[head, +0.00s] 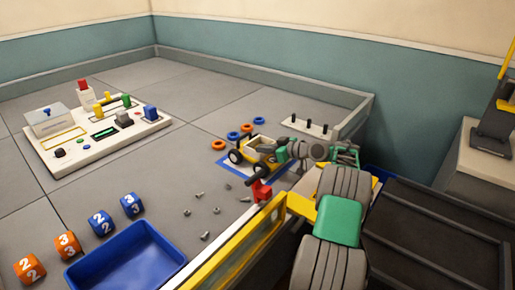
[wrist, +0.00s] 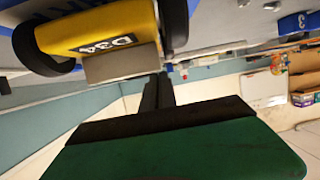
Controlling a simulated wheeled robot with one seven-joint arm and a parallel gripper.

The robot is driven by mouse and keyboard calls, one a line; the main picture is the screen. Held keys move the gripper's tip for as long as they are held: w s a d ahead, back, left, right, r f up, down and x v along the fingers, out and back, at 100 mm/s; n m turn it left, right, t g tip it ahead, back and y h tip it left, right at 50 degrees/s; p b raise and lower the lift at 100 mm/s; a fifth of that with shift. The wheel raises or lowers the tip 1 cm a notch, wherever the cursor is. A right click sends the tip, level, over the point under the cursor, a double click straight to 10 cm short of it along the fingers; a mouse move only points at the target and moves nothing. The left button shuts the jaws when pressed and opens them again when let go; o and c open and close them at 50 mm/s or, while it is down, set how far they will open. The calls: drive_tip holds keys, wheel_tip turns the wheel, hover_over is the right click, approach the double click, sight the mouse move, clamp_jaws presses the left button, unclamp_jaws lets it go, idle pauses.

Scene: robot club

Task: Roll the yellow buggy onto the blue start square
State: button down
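The yellow buggy (head: 252,153) stands upright on its dark wheels near the front edge of the grey table, over the blue-outlined start square (head: 228,166). The near part of the square's outline shows; the rest is hidden by the buggy and my arm. My gripper (head: 281,153) is at the right side of the buggy and covers part of it. In the wrist view the buggy (wrist: 95,28), with a plate reading D34, is close at the upper left. My dark fingers (wrist: 158,80) look closed together, with nothing seen between them. I cannot tell whether they touch the buggy.
Orange and blue rings (head: 247,127) lie behind the buggy. Small screws (head: 205,236) and a red clamp (head: 261,190) are in front. A blue tray (head: 125,258), numbered cubes (head: 101,222) and a control panel (head: 60,157) are left.

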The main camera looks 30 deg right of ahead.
drive_tip(key=shift+s+d+f, duration=0.1)
drive_tip(key=shift+f, duration=0.65)
drive_tip(key=shift+d+r, duration=0.1)
drive_tip(key=shift+r, duration=0.6)
drive_tip(key=shift+s+r, duration=0.15)
drive_tip(key=shift+s, duration=0.1)
drive_tip(key=s+d+p, duration=0.1)
drive_tip(key=s+d, duration=0.3)
drive_tip(key=s, duration=0.6)
drive_tip(key=w+a+r+m+g+h+p, duration=0.1)
drive_tip(key=a+r+g+p, duration=0.2)
drive_tip(key=a+r+p, duration=0.65)
drive_tip(key=w+a+r+g+h+p, duration=0.1)
drive_tip(key=a+r+g+p, duration=0.2)
drive_tip(key=a+r, duration=0.8)
drive_tip(key=s+a+r+m+g+h+p, duration=0.15)
drive_tip(key=s+a+p, duration=0.35)
drive_tip(key=s+a, duration=0.65)
drive_tip(key=s+a+r+m+g+h+p, duration=0.1)
drive_tip(key=s+a+p, duration=0.3)
drive_tip(key=s, duration=0.9)
drive_tip(key=shift+a+r+m+g+h, duration=0.2)
drive_tip(key=shift+a+m+g+h, duration=0.3)
drive_tip(key=shift+a, duration=0.2)
